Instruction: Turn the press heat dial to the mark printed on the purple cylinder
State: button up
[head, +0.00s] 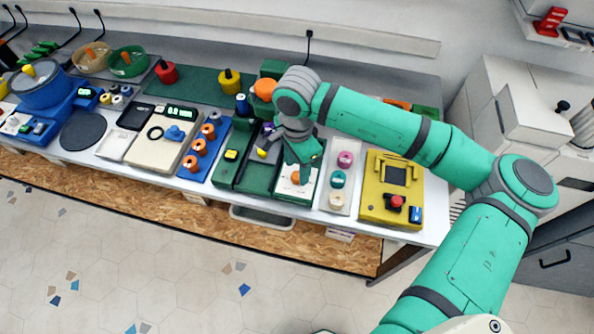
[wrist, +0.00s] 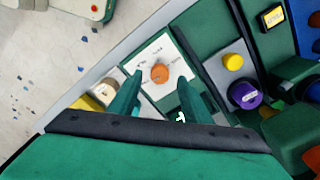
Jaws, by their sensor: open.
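The orange heat dial (wrist: 160,74) sits on a white plate (wrist: 149,55) with small dark printed marks, too small to read. In the head view the dial (head: 296,177) shows just below my gripper (head: 303,162). In the wrist view my gripper (wrist: 160,84) is open, with one green finger on each side of the dial; I cannot tell whether they touch it. The purple cylinder (wrist: 245,95) stands to the right of the dial plate in the wrist view, with a pale mark on it that I cannot read. In the head view it is mostly hidden by my arm.
A yellow cylinder (wrist: 233,62) stands near the purple one. A tray of pink, teal and cream spools (head: 338,180) and a yellow box with a red button (head: 391,190) lie right of the dial. A blue rack of orange-topped pieces (head: 206,147) lies left.

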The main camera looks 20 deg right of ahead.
aim_at(297, 178)
jog(key=shift+f, duration=1.4)
jog(key=c, duration=1)
jog(key=shift+c, duration=0.2)
